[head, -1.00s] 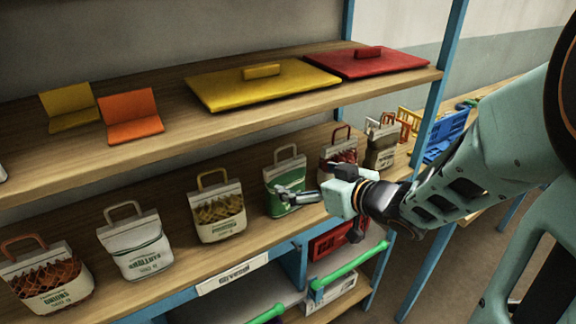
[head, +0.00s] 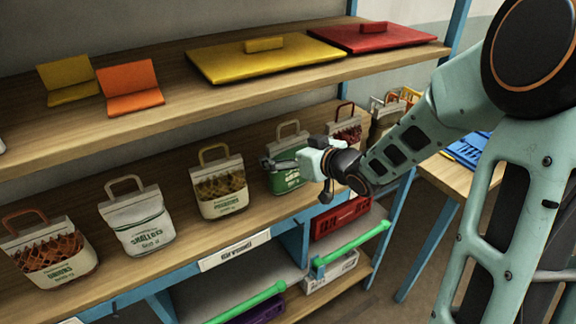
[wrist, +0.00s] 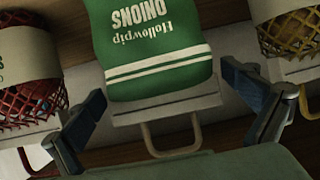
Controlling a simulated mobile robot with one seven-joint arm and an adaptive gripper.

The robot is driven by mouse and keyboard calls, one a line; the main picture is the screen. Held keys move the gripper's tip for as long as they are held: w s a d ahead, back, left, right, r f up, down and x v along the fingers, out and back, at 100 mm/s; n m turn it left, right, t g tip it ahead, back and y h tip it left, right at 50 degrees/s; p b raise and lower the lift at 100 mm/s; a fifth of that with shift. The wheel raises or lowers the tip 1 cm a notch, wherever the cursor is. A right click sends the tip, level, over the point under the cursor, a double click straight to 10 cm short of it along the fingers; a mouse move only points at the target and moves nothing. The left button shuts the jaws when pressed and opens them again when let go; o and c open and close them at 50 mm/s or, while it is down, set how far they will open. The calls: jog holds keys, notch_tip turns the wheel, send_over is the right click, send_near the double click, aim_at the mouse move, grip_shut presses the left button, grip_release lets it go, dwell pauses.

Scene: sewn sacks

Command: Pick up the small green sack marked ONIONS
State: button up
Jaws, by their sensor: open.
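The small green sack marked ONIONS (head: 289,181) stands upright on the middle shelf, with a white top band and a loop handle. In the wrist view it appears upside down (wrist: 155,50), its white top band and beige handle toward my palm. My gripper (head: 272,163) is open in front of the sack's upper part, partly covering it in the head view. In the wrist view the open fingers (wrist: 164,82) lie on either side of the green sack, with visible space on both sides. I see no contact.
Neighbours on the shelf are a yellow-mesh sack (head: 220,188), a red-mesh sack (head: 346,128), a white SHALLOTS sack (head: 139,222) and an orange-mesh sack (head: 50,252). The upper shelf (head: 150,120) overhangs, holding a yellow lid (head: 250,62) and a red lid (head: 375,38).

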jog(key=c, duration=2)
jog(key=shift+r, duration=0.1)
